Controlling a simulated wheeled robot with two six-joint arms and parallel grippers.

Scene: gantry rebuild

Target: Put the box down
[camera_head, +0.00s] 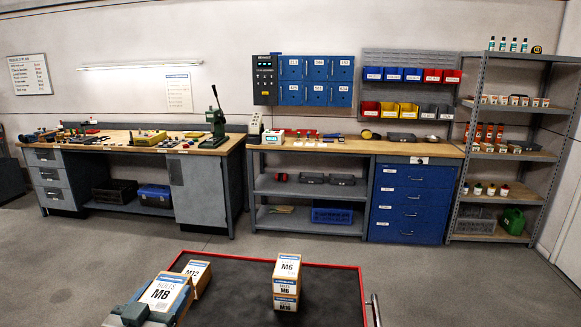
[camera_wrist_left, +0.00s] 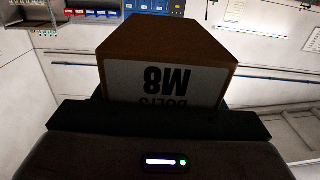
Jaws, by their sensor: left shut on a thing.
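My left gripper (camera_head: 136,314) comes in at the bottom left of the head view and is shut on a box labelled M8 bolts (camera_head: 166,291). The box is brown with a white label. In the left wrist view the M8 box (camera_wrist_left: 168,72) fills the middle, its label upside down, between the dark gripper fingers (camera_wrist_left: 160,118). In the head view the box shows at the left edge of a red-rimmed cart (camera_head: 270,258). I cannot tell whether it touches the cart. My right gripper is not in view.
On the cart, an M12 box (camera_head: 198,274) stands just behind the M8 box. An M6 box (camera_head: 287,266) stands on other boxes near the middle, with an M10 box (camera_head: 285,303) lowest. Dark cart surface is bare between them and at right. Workbenches (camera_head: 120,142) stand beyond.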

